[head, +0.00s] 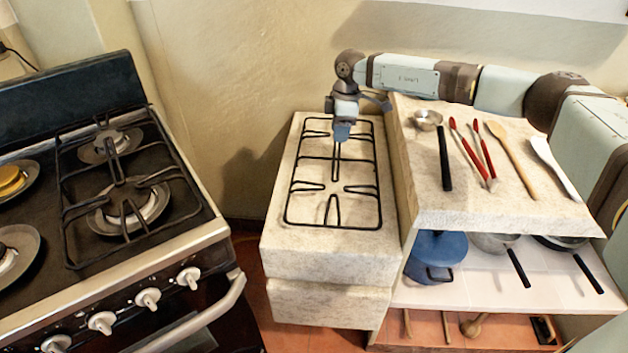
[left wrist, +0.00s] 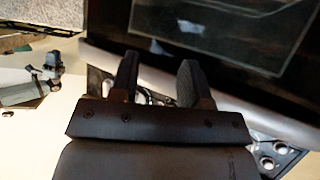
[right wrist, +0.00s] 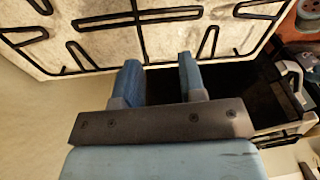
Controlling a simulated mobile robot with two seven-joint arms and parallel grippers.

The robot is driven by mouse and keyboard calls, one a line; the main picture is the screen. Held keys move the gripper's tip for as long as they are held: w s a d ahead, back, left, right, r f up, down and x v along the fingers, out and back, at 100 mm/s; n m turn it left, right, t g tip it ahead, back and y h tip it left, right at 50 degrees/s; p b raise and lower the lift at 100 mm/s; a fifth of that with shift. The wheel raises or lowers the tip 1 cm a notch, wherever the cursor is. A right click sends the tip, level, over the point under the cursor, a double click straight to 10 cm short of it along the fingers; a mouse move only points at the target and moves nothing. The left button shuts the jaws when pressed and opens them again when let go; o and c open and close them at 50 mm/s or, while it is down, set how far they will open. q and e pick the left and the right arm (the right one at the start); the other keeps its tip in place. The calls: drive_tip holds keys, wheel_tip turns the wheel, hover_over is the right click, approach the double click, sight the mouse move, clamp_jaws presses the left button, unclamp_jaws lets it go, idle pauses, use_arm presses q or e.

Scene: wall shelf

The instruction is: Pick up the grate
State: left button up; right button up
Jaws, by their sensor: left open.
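A black wire grate (head: 360,189) lies flat on the speckled stone counter (head: 325,258) in the middle of the head view. It also shows along the top of the right wrist view (right wrist: 140,17). My right gripper (head: 342,138) is over the far half of this grate, pointing down. In the right wrist view its blue fingers (right wrist: 159,64) stand apart with nothing visibly held between them; whether they touch the grate is unclear. My left gripper (left wrist: 157,68) is open and empty, in front of a dark glossy surface, and is outside the head view.
A black stove (head: 180,240) with another grate (head: 116,172) over its burners stands at left. A stone-topped shelf (head: 480,215) at right carries utensils, including a wooden spoon (head: 512,160). A blue pot (head: 437,250) and pans are below. A wall rises behind the counter.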

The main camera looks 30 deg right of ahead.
sight(348, 161)
drive_tip(key=shift+m+h, duration=0.7)
drive_tip(key=d+f, duration=0.1)
drive_tip(key=f, duration=0.1)
drive_tip(key=d+f+b, duration=0.1)
drive_tip(key=f, duration=0.1)
drive_tip(key=w+d+f+b, duration=0.1)
drive_tip(key=f, duration=0.1)
drive_tip(key=shift+d+f, duration=0.15)
drive_tip(key=shift+f, duration=0.75)
drive_tip(key=f, duration=0.1)
drive_tip(key=f+b, duration=0.1)
drive_tip(key=shift+s+d+f, duration=0.2)
drive_tip(key=shift+f, duration=0.1)
drive_tip(key=shift+f+b, duration=0.3)
drive_tip(key=shift+f, duration=0.6)
drive_tip(key=shift+r, duration=0.1)
clamp_jaws()
use_arm(q)
drive_tip(key=shift+w+d+r+t+h, duration=0.25)
drive_tip(key=shift+w+r+t+h, duration=0.25)
drive_tip(key=shift+t, duration=0.1)
